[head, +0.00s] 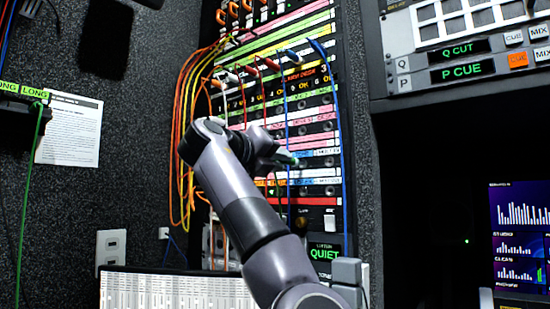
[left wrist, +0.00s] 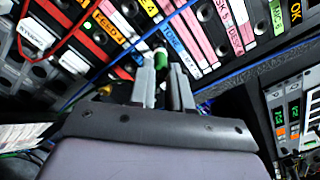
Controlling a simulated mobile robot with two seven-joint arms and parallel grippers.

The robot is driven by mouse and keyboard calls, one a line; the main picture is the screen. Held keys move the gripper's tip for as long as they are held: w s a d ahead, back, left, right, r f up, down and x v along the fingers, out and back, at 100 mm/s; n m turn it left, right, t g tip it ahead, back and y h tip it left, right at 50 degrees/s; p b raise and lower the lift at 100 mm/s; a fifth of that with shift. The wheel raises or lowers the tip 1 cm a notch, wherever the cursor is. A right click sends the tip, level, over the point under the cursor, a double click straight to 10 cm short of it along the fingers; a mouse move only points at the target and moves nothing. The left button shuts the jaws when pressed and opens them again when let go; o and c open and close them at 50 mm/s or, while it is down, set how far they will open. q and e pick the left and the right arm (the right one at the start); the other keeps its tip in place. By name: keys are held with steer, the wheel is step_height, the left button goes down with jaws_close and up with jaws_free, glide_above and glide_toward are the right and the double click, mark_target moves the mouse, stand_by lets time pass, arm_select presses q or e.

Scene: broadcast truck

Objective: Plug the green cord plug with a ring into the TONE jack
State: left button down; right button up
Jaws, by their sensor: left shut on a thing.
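My left gripper (head: 284,160) is in front of the patch bay's lower rows, right of its middle. It is shut on a green plug (left wrist: 160,57), which sticks out beyond the fingertips (left wrist: 165,82) toward the panel in the left wrist view. A pale band shows on the plug; whether it is the ring is too small to tell. Whether the tip is in a jack cannot be told. My right gripper is not in view.
The patch bay (head: 318,125) has several jack rows and patched orange, yellow, red and blue cords. A blue cord (head: 341,150) hangs at its right side. A green cord (head: 22,200) hangs at the left wall from a LONG-labelled holder (head: 24,91). A QUIET display (head: 325,253) is below.

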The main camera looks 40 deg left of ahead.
arm_select(q)
steer(key=shift+w+a+p, duration=0.1)
steer(key=shift+w+p, duration=0.35)
steer(key=shift+w, duration=0.7)
steer(key=c, duration=1)
jaws_free()
steer(key=shift+s+d+b, duration=0.2)
steer(key=shift+s+b, duration=0.25)
steer(key=shift+s, duration=1.35)
steer(key=shift+s+d+b, duration=0.2)
steer(key=shift+s+b, duration=0.2)
steer(key=shift+s, duration=1.35)
